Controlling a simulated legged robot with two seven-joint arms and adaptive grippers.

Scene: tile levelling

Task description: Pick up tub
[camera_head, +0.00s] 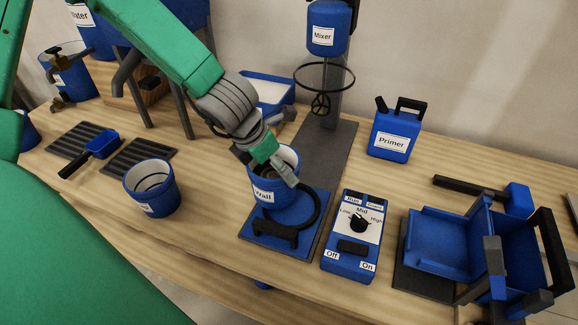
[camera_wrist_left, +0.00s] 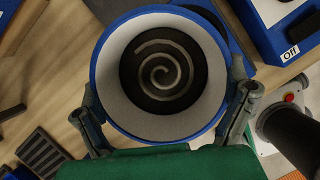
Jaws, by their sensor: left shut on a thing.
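A blue tub labelled "Wall" (camera_head: 262,194), with a pale inside, is upright over a blue square base (camera_head: 262,243) under the mixer. My left gripper (camera_head: 268,160) reaches down to it from above and is shut on it. In the left wrist view the tub's open mouth (camera_wrist_left: 163,125) lies between the two fingers, with a grey spiral on its dark bottom. Whether the tub touches the base I cannot tell. A second blue tub (camera_head: 152,188) with a white label stands to the left. My right gripper is not in view.
The mixer (camera_head: 328,25) stands behind, with a ring and whisk below it. A blue control box (camera_head: 352,235) is close on the right, near a Primer can (camera_head: 391,140) and a blue bin (camera_head: 440,245). A blue scoop (camera_head: 100,145) lies near dark grates at left.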

